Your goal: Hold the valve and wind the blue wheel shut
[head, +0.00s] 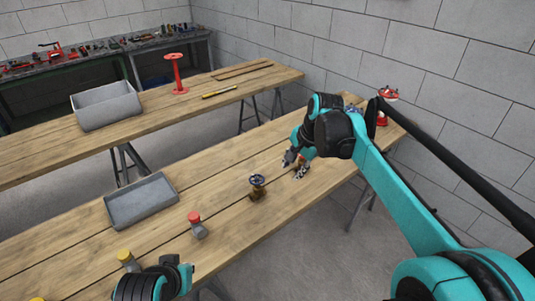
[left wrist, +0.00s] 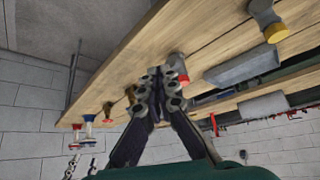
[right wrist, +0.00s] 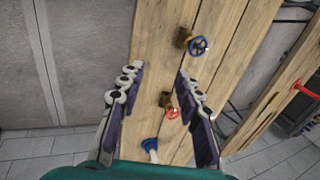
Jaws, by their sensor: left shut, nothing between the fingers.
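The brass valve with the blue wheel (right wrist: 198,45) stands on the wooden table in the right wrist view. In the head view a brass valve (head: 257,190) stands mid-table, its wheel looking dark. My right gripper (head: 296,164) is above the table just right of it; in the right wrist view its fingers (right wrist: 157,76) are spread, with nothing held. A brass valve with a red wheel (right wrist: 171,112) lies between and below those fingers in the picture.
A grey tray (head: 141,218), a red-capped post (head: 196,226) and a yellow-capped one (head: 127,258) are on the near table's left half. A second bench behind carries a grey bin (head: 107,122) and a red spool (head: 176,75). A block wall (head: 375,60) borders the right.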

